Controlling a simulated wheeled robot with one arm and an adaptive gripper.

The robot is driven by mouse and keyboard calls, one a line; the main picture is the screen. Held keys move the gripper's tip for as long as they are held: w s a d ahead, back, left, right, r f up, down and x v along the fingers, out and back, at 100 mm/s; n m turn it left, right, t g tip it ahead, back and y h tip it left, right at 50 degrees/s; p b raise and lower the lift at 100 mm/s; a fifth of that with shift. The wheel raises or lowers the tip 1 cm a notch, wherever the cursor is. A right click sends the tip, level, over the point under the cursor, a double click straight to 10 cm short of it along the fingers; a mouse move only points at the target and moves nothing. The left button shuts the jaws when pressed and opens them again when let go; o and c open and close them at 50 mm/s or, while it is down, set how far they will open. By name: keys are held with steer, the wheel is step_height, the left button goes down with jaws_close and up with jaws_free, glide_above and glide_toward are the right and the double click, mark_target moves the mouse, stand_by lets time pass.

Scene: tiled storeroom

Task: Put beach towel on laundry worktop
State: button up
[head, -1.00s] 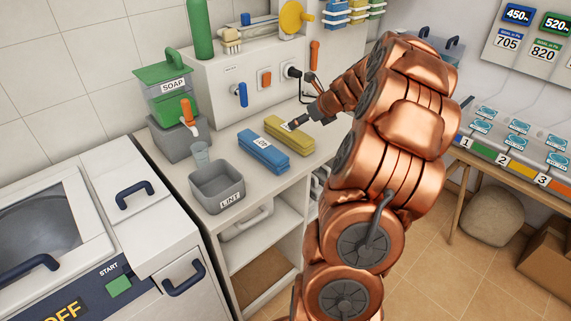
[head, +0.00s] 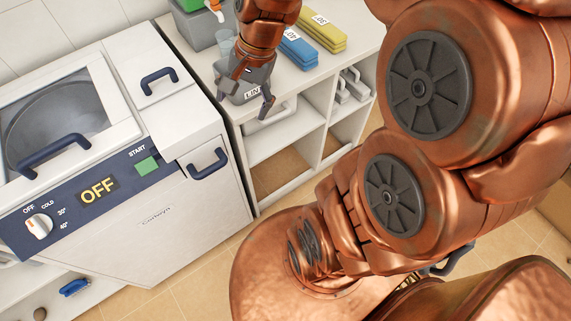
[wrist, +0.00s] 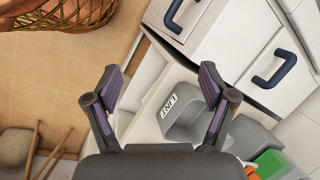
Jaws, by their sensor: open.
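The laundry worktop (head: 292,82) is a light-coloured top over open shelves, at the upper middle of the head view. A blue folded bundle (head: 300,52) and a yellow folded bundle (head: 322,28), both labelled, lie side by side on it; I cannot tell whether either is the beach towel. My gripper (head: 245,103) is open and empty, pointing down in front of the grey LINT bin (head: 262,76). In the wrist view my gripper (wrist: 158,75) has its fingers spread apart, with nothing between them. No beach towel can be made out for certain.
A white washing machine (head: 150,220) reading OFF stands left of the worktop, with dark blue handles. The wrist view shows a wicker basket (wrist: 70,18) at the top left, over tiled floor (wrist: 60,75). A green soap dispenser (wrist: 273,165) is at the lower right.

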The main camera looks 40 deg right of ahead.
steer(key=s+a+n+g+h, duration=0.1)
steer(key=s+n, duration=0.4)
steer(key=s, duration=0.3)
steer(key=s+a+f+n+g+h, duration=0.1)
steer(key=s+n+g+h, duration=0.1)
steer(key=s+n, duration=0.4)
steer(key=s, duration=0.3)
steer(key=shift+f, duration=0.3)
steer(key=shift+a+r, duration=0.1)
